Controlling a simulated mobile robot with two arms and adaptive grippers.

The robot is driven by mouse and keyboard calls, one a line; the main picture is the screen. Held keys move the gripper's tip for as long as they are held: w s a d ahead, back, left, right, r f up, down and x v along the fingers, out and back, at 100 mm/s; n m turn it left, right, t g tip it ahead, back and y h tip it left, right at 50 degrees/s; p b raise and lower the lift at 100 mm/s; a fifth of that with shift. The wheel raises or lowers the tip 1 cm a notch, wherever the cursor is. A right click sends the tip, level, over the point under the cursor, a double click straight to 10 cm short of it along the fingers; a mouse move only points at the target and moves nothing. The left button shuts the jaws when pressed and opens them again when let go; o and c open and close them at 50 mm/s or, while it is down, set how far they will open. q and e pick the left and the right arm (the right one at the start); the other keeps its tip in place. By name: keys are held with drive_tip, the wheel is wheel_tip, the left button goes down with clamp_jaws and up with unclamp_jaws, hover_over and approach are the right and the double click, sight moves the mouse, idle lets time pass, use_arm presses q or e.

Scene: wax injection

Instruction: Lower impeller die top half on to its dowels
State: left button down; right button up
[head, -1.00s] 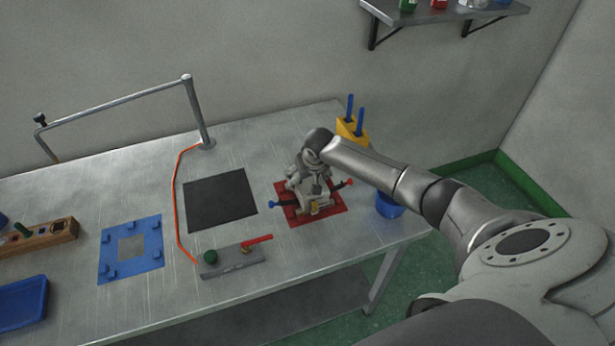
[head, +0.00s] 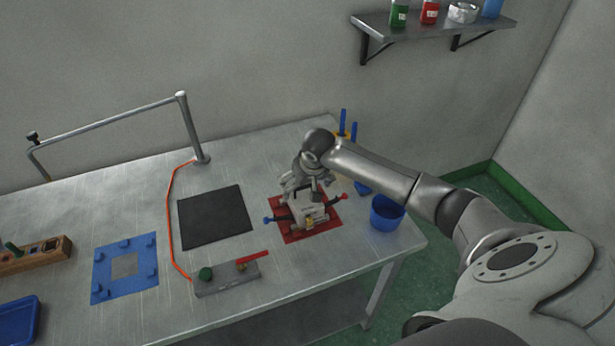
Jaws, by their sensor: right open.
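The impeller die (head: 309,210) is a pale grey block on the red mat (head: 292,238), with a blue-tipped lever on its left and a red-tipped lever on its right. A small yellow part shows on its front. Its halves and dowels are too small to tell apart, so I cannot tell whether the top half is seated. My right gripper (head: 300,186) is open, pointing down at the back upper edge of the die. I cannot tell whether its fingers touch the die. My left gripper is not in view.
A blue cup (head: 386,215) stands right of the mat near the table edge. Blue rods (head: 343,121) rise behind my right arm. A black mat (head: 214,216), a fixture with a red lever (head: 228,278) and a blue frame plate (head: 101,272) lie to the left.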

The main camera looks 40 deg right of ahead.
sight(308, 204)
drive_tip(key=shift+v, duration=2.6)
